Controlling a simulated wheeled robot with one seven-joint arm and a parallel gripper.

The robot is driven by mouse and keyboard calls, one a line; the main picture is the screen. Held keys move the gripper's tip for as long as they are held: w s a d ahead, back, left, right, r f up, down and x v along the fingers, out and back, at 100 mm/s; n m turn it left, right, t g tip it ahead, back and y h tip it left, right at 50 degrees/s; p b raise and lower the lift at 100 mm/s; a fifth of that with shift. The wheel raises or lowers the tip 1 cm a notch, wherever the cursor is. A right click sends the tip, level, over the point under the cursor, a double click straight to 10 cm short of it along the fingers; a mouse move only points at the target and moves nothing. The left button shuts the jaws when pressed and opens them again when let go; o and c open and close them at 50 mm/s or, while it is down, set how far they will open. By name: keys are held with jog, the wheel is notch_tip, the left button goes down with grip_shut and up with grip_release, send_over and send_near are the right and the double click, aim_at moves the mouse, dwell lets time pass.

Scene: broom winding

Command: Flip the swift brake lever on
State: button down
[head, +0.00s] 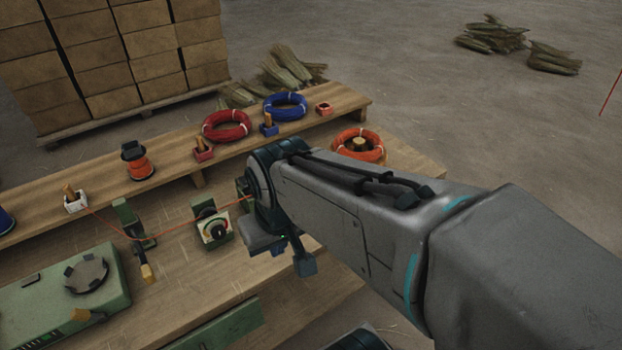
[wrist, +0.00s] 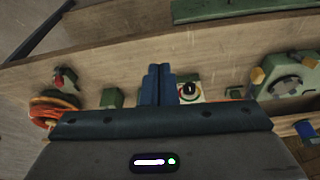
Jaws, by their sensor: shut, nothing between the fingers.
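The swift carries an orange coil (head: 358,145) at the right end of the bench, partly behind my arm in the head view. The coil also shows at the left of the wrist view (wrist: 54,108). A small red-ended lever (wrist: 64,79), apparently the swift brake lever, stands beside the coil in the wrist view. It is hidden in the head view, and I cannot tell its setting. My gripper (wrist: 157,84) is shut and empty, with its blue fingers together over the bench, well to the right of the lever in the wrist view.
A box with a dark dial (head: 213,230) and a green winder (head: 75,295) stand left of my arm. An orange wire runs across the bench. The raised shelf holds a red coil (head: 227,126), a blue coil (head: 285,106) and an orange spool (head: 137,163).

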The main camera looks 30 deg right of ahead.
jog(key=w+d+f+n+g+h+b, duration=0.2)
jog(key=d+f+n+h+b, duration=0.15)
jog(key=f, duration=0.25)
jog(key=w+d+f+n+g+h+b, duration=0.2)
jog(key=d+f+n+g+h+b, duration=0.15)
jog(key=d+f+n, duration=0.2)
jog(key=w+d+f+n+t+h+b, duration=0.1)
jog(key=w+n+h, duration=0.1)
jog(key=w+n, duration=0.1)
jog(key=w+f+n+t+h+b, duration=0.1)
jog(key=w+f+n+h, duration=0.1)
jog(key=w+n+h, duration=0.1)
jog(key=w+d+f+n+t+h+b, duration=0.1)
jog(key=w+f+n+h+b, duration=0.1)
jog(key=w+n, duration=0.1)
jog(key=shift+w+d+f+h, duration=0.15)
jog(key=shift+d+f+h, duration=0.1)
jog(key=shift+d+h, duration=0.1)
jog(key=shift+w+n+t, duration=0.3)
jog(key=shift+n+t, duration=0.15)
jog(key=shift+n, duration=0.05)
jog(key=shift+d, duration=0.1)
